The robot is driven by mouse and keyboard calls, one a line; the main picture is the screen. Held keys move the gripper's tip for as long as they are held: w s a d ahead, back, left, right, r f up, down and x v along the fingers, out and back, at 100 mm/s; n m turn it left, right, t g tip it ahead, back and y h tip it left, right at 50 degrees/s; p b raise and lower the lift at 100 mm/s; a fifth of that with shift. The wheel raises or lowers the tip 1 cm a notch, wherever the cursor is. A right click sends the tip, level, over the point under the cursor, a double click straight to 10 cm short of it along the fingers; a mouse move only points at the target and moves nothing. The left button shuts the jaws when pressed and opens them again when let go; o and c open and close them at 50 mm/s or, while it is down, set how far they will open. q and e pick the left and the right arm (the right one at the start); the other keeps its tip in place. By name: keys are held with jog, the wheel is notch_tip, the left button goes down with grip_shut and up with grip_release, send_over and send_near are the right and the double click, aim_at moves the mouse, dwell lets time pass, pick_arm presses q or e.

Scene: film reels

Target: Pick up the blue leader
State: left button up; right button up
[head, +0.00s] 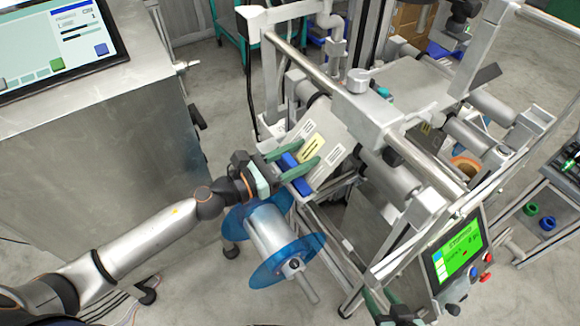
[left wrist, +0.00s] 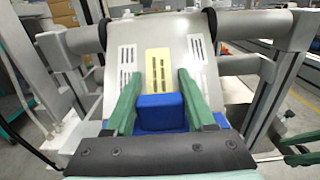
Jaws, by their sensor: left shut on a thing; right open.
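The blue leader (head: 290,161) is a blue block at the lower end of a pale sheet with printed labels (head: 335,155). In the left wrist view the leader (left wrist: 160,112) sits between two green fingers, below a yellow label. My left gripper (head: 311,152) is shut on it, with its fingertips reaching over the sheet. The sheet still runs up to the machine's rollers. My right gripper (head: 390,298) is open and empty at the bottom edge, partly cut off by the frame.
A reel with clear blue flanges (head: 285,268) hangs just below my left gripper. The machine's metal frame (head: 405,160) and rollers fill the middle and right. A green-screen control panel (head: 457,245) stands at right. A steel cabinet with a monitor (head: 58,40) is at left.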

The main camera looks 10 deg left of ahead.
pick_arm(q)
grip_shut()
jog(key=shift+r, duration=0.1)
pick_arm(e)
jog(key=shift+r, duration=0.1)
pick_arm(q)
notch_tip(320, 180, up, 10)
jog(key=p, duration=0.6)
jog(key=shift+p, duration=0.35)
pick_arm(e)
jog(key=r, duration=0.1)
jog(key=d+r, duration=0.1)
jog(key=r, duration=0.2)
jog(key=shift+s+d, duration=0.15)
jog(key=shift+s, duration=0.2)
jog(key=shift+f, duration=0.1)
